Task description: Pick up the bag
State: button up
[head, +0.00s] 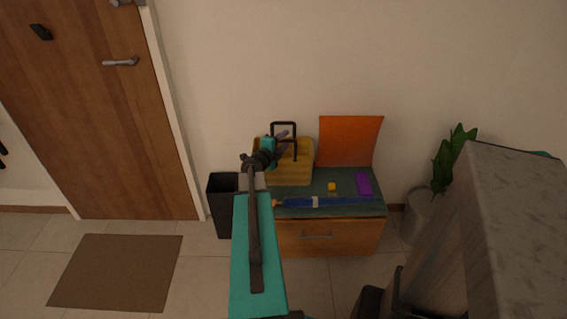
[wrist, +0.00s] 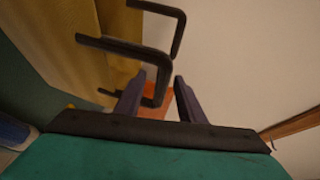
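The yellow bag (head: 293,172) stands upright on the small cabinet, with two dark square handles (head: 284,124) rising above it. In the wrist view the bag (wrist: 72,45) fills the upper left, and its dark handles (wrist: 165,62) reach across toward the fingers. My gripper (head: 284,139) is at handle height, in front of part of the bag. In the wrist view my gripper (wrist: 158,92) has its two fingers apart. One handle bar shows close to the left finger and partly in the gap; I cannot tell if it touches. My arm hides the bag's left part.
The cabinet top (head: 313,185) also holds a blue rod-like object (head: 330,202), a small yellow item (head: 332,187), a purple box (head: 364,184) and an upright orange panel (head: 349,141). A black bin (head: 222,207) stands left, a potted plant (head: 445,165) right.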

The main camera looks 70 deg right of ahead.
jog(key=d, duration=0.3)
jog(key=shift+s+d+f, duration=0.15)
jog(key=shift+d+f, duration=0.1)
dwell(0.4)
grip_shut()
